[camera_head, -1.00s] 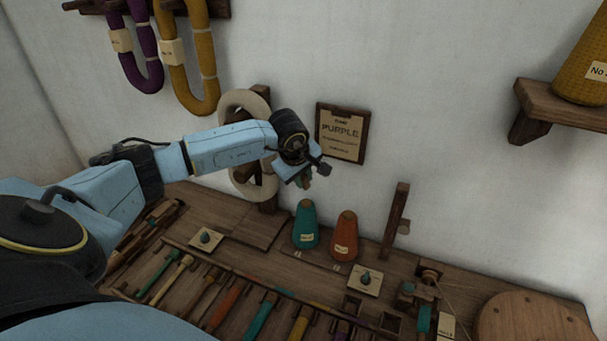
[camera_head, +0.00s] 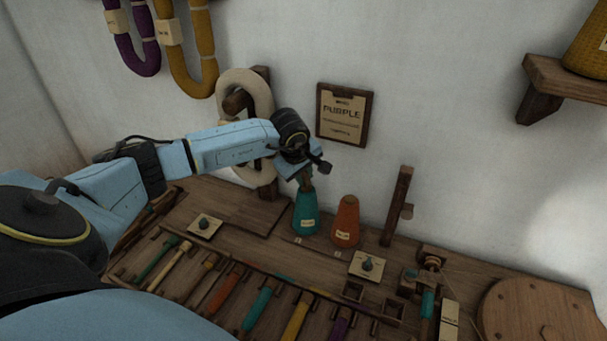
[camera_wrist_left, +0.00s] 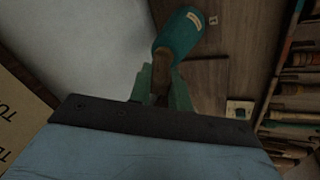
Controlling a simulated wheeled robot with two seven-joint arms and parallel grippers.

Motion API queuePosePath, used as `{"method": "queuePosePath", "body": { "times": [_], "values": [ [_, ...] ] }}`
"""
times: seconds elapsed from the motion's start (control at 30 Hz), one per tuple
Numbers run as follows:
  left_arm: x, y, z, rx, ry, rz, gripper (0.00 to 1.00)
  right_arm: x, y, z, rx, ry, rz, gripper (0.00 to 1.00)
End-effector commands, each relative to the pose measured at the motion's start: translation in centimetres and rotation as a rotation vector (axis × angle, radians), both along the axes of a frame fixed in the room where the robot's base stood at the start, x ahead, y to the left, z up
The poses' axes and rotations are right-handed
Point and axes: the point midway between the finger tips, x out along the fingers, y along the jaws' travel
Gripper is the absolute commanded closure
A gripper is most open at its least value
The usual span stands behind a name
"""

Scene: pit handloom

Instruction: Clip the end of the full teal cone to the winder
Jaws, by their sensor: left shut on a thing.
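The teal cone (camera_head: 306,215) stands upright on the bench shelf at the back, with a pale label. In the left wrist view, the teal cone (camera_wrist_left: 181,34) lies just beyond the fingertips. My left gripper (camera_head: 306,182) is at the cone's top, pointing down, and is shut on its tip. In the left wrist view, the fingers of my left gripper (camera_wrist_left: 160,82) sit on both sides of a brownish tip; any thread end is too small to see. The winder (camera_head: 432,262) stands at the right of the bench, with a teal bobbin (camera_head: 428,302) near it. My right gripper is not in view.
An orange cone (camera_head: 346,221) stands close to the right of the teal one. A wooden post (camera_head: 397,207) rises between it and the winder. A round wooden disc (camera_head: 525,312) lies far right. Several coloured bobbins line the front rack. A PURPLE sign (camera_head: 343,113) hangs behind.

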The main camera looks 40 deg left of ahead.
Motion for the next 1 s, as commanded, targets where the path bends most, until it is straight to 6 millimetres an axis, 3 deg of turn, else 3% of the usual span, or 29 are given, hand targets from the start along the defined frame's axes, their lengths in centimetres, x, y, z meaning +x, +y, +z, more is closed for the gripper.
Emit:
{"method": "queuePosePath", "body": {
  "times": [0.33, 0.8, 1.0],
  "values": [
    [0.0, 0.0, 0.3, 0.0, 0.0, 0.0, 1.0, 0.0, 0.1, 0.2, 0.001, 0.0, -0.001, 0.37],
    [0.0, 0.0, 4.8, 0.001, -0.001, 0.0, 1.0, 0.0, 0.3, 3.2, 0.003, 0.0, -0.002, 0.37],
    [0.0, 0.0, 5.0, 0.0, 0.001, 0.0, 1.0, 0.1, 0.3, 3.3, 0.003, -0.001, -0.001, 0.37]
  ]
}}
